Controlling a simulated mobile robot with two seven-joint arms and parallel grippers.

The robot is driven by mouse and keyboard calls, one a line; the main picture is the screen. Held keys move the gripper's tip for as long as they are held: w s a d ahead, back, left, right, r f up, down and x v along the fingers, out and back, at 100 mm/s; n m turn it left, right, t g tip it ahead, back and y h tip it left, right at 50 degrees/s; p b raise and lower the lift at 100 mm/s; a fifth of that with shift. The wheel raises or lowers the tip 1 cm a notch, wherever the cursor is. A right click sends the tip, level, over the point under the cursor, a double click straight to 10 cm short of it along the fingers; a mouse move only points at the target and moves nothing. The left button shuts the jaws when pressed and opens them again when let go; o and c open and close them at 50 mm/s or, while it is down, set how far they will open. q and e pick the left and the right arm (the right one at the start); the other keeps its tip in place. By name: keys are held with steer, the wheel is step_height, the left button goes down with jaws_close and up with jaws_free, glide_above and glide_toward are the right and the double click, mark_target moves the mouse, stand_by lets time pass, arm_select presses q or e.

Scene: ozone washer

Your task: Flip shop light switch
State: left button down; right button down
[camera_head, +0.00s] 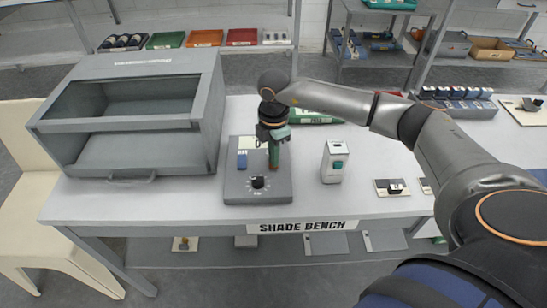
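My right gripper (273,140) points down over a grey unit (236,192) on the bench. A green upright piece (274,156) shows right under its fingers; I cannot tell whether it is gripped. The unit has a black dial (258,182) and a blue block (242,159). No switch is labelled as the shop light switch in this view. A black switch-like piece on a pale plate (382,188) lies on the bench to the right. A white box with a teal front patch (335,163) stands between it and the unit. My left gripper is out of view.
A large grey cabinet with a window (202,130) fills the bench's left side. The bench (190,205) carries a "SHADE BENCH" label (302,226). Shelves with coloured bins (204,38) stand behind. A pale chair (30,215) is at the left. The bench's front strip is mostly clear.

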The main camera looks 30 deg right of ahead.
steer(key=shift+r+p, duration=2.6)
steer(key=shift+r, duration=0.8)
